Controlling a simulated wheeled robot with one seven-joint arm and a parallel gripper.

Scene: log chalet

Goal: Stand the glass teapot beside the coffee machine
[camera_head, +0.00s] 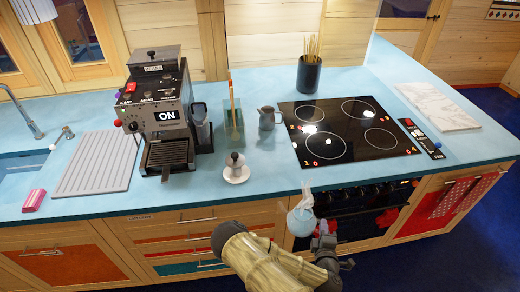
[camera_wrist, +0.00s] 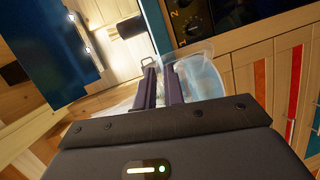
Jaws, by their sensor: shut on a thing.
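The glass teapot (camera_head: 301,217) is clear and bluish. It is in front of the counter's front edge, at the lower middle of the head view. My gripper (camera_head: 323,238) is shut on it, and it also shows beyond the dark fingers in the wrist view (camera_wrist: 200,76). My fingers (camera_wrist: 163,86) hide part of it. The coffee machine (camera_head: 157,105), grey and black with an ON sign, stands on the blue counter (camera_head: 245,203) at the left, well apart from the teapot.
A moka pot on a saucer (camera_head: 236,175), a glass holder with sticks (camera_head: 233,125) and a grey pitcher (camera_head: 267,118) stand right of the machine. A ribbed drainboard (camera_head: 98,164) lies left of it. A black cooktop (camera_head: 347,131) lies at right. Counter front below the machine is clear.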

